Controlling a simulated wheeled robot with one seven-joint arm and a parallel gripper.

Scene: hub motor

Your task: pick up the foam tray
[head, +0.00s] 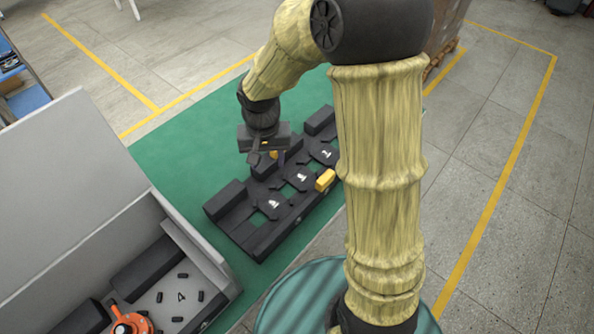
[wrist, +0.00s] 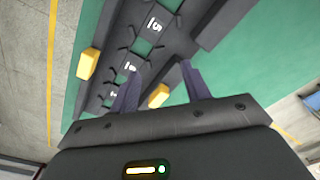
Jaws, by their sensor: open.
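The foam tray (head: 262,240) is a long black tray with white-numbered places. It lies on the green mat. In the wrist view the tray (wrist: 178,42) runs diagonally beyond my fingers. One yellow block (head: 326,180) is on its near long side, and another yellow block (head: 274,155) shows at the far side, partly hidden by my gripper. My gripper (head: 264,158) is above the far long side, pointing down. In the wrist view my gripper (wrist: 160,72) has its fingers apart, with a yellow block (wrist: 158,95) showing between them. I cannot tell whether they touch it.
A grey bin (head: 205,255) at the lower left holds black foam, small dark parts and an orange part (head: 130,323). A green ribbed round surface (head: 300,295) is at the bottom. Yellow floor lines cross the grey floor. The green mat (head: 185,150) is clear left of the tray.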

